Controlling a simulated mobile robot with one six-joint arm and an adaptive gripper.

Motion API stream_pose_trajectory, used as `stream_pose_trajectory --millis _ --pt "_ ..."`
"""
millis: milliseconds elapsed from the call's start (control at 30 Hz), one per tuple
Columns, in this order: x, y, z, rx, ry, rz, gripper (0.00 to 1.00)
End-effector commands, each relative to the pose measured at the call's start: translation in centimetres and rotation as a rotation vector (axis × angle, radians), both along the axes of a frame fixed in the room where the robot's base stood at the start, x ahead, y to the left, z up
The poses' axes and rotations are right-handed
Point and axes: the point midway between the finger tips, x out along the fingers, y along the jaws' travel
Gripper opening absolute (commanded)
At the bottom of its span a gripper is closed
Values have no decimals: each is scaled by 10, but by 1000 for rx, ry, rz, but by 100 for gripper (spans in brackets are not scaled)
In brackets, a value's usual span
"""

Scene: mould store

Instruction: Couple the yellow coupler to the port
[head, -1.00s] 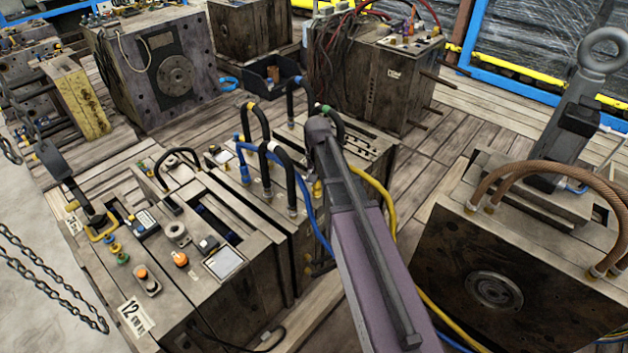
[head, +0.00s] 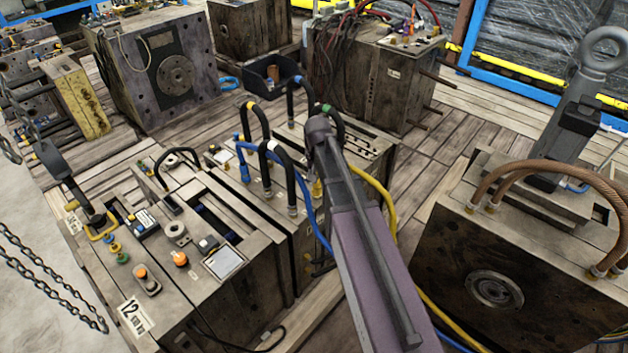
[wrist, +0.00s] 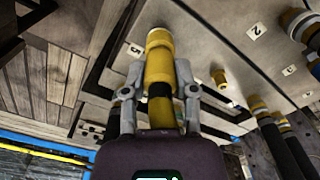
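The yellow coupler (wrist: 160,58) is between the two grey fingers of my gripper (wrist: 159,75) in the wrist view, with a black band and yellow hose below it. The fingers are closed against its sides. Its far end overlaps the mould's pale top face near a label "5" (wrist: 135,50); I cannot tell whether it touches anything. A small yellow fitting (wrist: 220,79) stands on the face to the right, apart from the coupler. The port under the coupler's end is not visible. In the head view my arm hides the gripper and coupler; the yellow hose (head: 381,203) shows beside it.
Several black hoses (head: 287,170) with coloured ends and a blue hose (head: 310,215) loop over the same mould (head: 275,235). More yellow-ended black hoses (wrist: 290,140) stand at right in the wrist view. A mould with brown hoses (head: 545,175) stands at right.

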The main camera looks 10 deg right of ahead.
Motion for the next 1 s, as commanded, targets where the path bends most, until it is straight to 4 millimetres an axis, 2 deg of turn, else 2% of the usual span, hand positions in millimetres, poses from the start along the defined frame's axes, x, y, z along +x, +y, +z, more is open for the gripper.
stream_pose_trajectory --millis 600,633,700,767,1000 --pt "0 0 -3 0 0 0 0" --pt "0 0 -3 0 1 0 41" --pt "0 0 -3 0 1 0 62" --pt "0 0 -3 0 1 0 78" --pt "0 0 -2 0 0 0 78"
